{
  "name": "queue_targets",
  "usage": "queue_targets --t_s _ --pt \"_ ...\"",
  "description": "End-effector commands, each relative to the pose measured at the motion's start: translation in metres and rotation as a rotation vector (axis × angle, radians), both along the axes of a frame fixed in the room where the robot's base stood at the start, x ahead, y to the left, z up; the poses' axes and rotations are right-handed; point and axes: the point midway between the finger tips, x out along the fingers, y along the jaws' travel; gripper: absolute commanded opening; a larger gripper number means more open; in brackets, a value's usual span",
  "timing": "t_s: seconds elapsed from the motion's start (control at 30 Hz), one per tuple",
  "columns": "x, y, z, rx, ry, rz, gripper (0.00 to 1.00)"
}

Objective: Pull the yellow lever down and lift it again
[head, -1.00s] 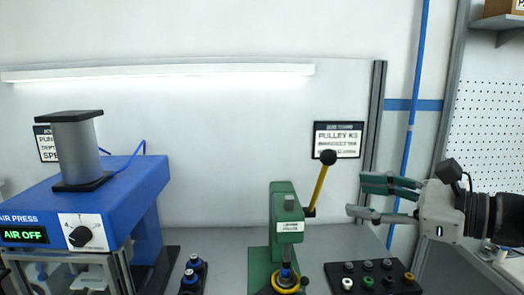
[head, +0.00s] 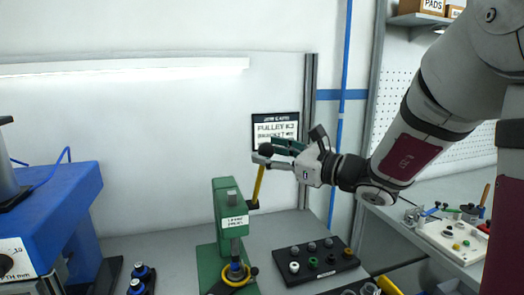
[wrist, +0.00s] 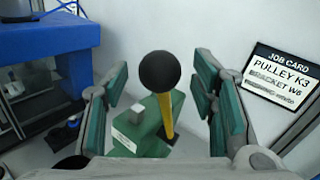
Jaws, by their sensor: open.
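The yellow lever (head: 257,184) stands raised on the right side of the green press (head: 229,222), tilted slightly right, with a black ball knob (head: 265,149) on top. My gripper (head: 268,153) is open at the knob's height, reaching in from the right. In the wrist view the knob (wrist: 159,72) and the lever's shaft (wrist: 168,115) show between the two spread green-padded fingers (wrist: 165,108), with gaps on both sides. Part of the knob is hidden behind a finger in the head view. The press's green body (wrist: 140,130) lies beyond the fingers.
A black tray (head: 315,262) with several small knobs sits right of the press. The blue air press (head: 60,215) stands at left. A job card (head: 275,131) hangs on the wall behind the lever. A grey post (head: 307,130) rises behind my gripper.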

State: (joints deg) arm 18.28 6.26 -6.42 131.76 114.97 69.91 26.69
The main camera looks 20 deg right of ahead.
Motion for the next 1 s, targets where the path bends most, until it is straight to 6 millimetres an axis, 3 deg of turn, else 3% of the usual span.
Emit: queue_targets --t_s 0.2,0.5,0.53,0.77,1.0 --pt "0.015 0.011 0.000 0.000 0.000 0.001 0.52" --pt "0.017 0.011 0.000 0.000 0.000 0.000 0.52" --pt "0.017 0.011 0.000 0.000 0.000 0.000 0.50" --pt "0.017 0.011 0.000 0.000 0.000 0.000 0.00" --pt "0.018 0.011 -0.001 0.000 -0.004 0.001 0.00"
